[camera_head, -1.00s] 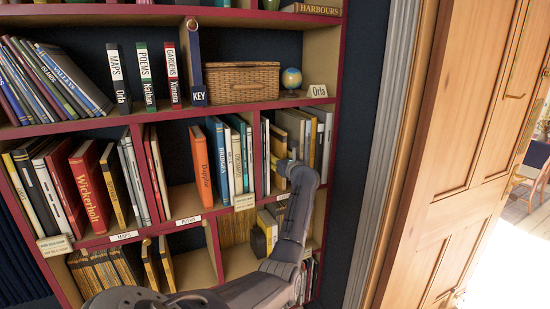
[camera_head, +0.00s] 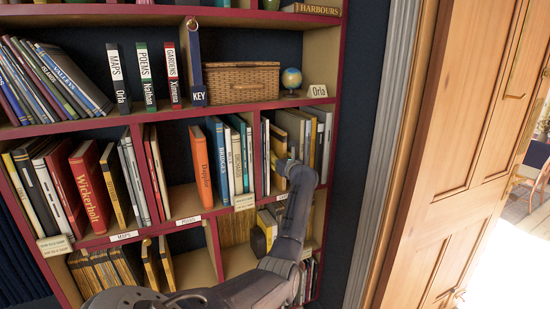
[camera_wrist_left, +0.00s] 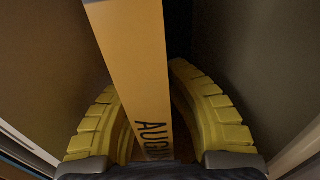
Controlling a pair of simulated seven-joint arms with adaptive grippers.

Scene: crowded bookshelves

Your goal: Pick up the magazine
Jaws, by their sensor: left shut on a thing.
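The magazine (camera_wrist_left: 135,60) has a yellow-orange spine with dark letters starting "AUG" near its lower end. It stands tilted between the yellow fingers of my left gripper (camera_wrist_left: 160,115) in the left wrist view, and the gripper is shut on it. In the head view my left gripper (camera_head: 280,163) is at the right-hand compartment of the middle shelf, among upright volumes. My own wrist and the neighbouring volumes hide much of the magazine there. My right gripper is in neither view.
Dark volumes (camera_wrist_left: 245,60) stand close on both sides of the gripper. A red upright divider (camera_head: 258,155) bounds the compartment on its left. A wicker basket (camera_head: 240,83) and a small globe (camera_head: 291,79) stand on the shelf above. A wooden door (camera_head: 460,150) is at the right.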

